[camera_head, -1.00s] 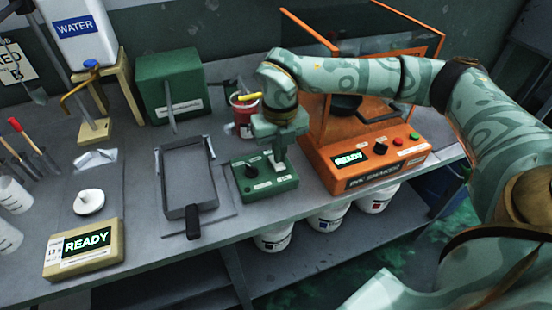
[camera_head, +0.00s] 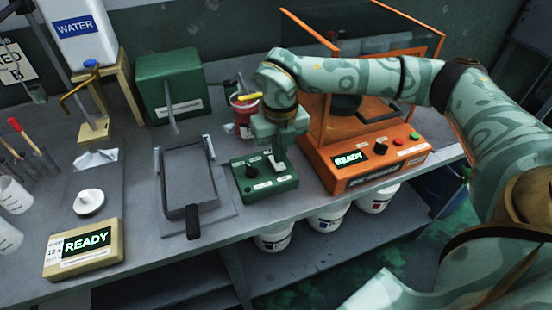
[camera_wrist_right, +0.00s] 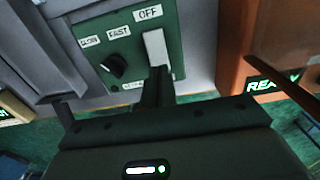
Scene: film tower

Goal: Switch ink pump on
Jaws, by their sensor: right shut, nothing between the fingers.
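A green control box (camera_head: 252,187) stands near the front edge of the bench in the head view. It has a black knob with SLOW and FAST labels and a pale rocker switch, and it also shows in the right wrist view (camera_wrist_right: 112,38). The pale switch (camera_wrist_right: 155,48) lies just below the OFF label; the label at its other end is hidden by my gripper. My right gripper (camera_wrist_right: 157,78) is shut and empty, pointing down, its fingertips at the near end of the switch. I cannot tell whether they touch it. My left gripper is out of view.
An orange shaker (camera_head: 368,180) with an open lid and READY screen stands close right of the control box. A dark tray (camera_head: 187,172) lies to the left. A red tub (camera_head: 243,128) stands behind. A large green box (camera_head: 170,80) is at the back.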

